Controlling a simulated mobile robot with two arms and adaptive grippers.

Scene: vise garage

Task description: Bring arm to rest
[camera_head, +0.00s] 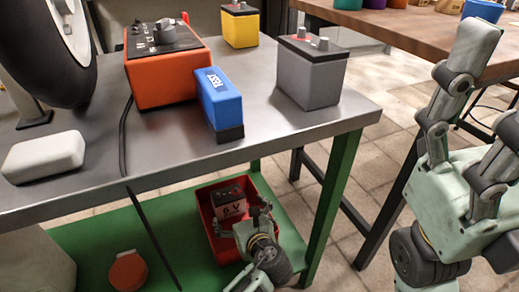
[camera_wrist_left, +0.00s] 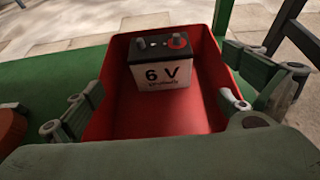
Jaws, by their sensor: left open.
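My left gripper (camera_head: 244,214) is low over the red bin (camera_head: 212,239) on the green lower shelf. Its fingers are spread and empty. In the left wrist view the open fingers (camera_wrist_left: 162,96) stand at either side of the bin (camera_wrist_left: 105,120). A white and black 6 V battery (camera_wrist_left: 162,75) with a red terminal sits upright inside the bin, beyond the fingertips and apart from them. The battery also shows in the head view (camera_head: 230,206), partly hidden by the gripper. My right gripper (camera_head: 492,85) is raised at the right, fingers apart, with nothing between them.
The metal bench top (camera_head: 255,125) above holds an orange charger (camera_head: 160,85), a blue box (camera_head: 220,103), a grey battery (camera_head: 312,80), a yellow battery (camera_head: 240,27) and a white block (camera_head: 45,157). A green bench leg (camera_head: 333,205) stands right of the bin. A wooden table (camera_head: 400,30) is behind.

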